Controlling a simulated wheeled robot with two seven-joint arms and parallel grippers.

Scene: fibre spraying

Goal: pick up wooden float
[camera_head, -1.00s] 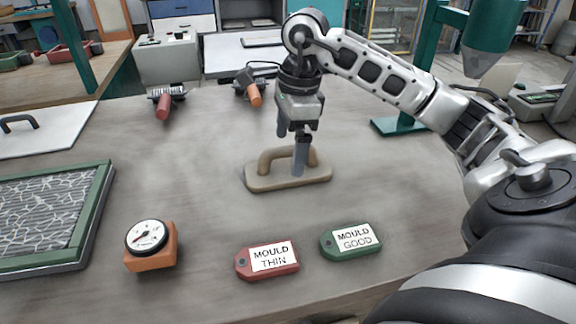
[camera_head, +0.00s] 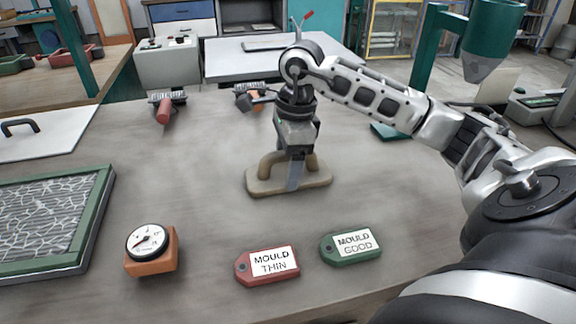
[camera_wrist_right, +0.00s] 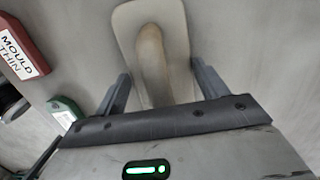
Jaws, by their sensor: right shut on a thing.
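The wooden float (camera_head: 262,185) is a tan board with a rounded arched handle. It lies flat on the grey table in the middle of the head view. It also shows in the right wrist view (camera_wrist_right: 180,22), with its handle between the fingers. My right gripper (camera_head: 293,180) points down over the float and is shut on its handle; the gripper hides part of the handle in the head view. Its fingers also show in the right wrist view (camera_wrist_right: 160,88). My left gripper is not in view.
A red MOULD THIN tag (camera_head: 268,265) and a green MOULD GOOD tag (camera_head: 351,244) lie in front of the float. A dial gauge (camera_head: 150,247) and a green-framed screen (camera_head: 50,215) are to the left. Brushes (camera_head: 165,105) lie at the back. Table right of the float is clear.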

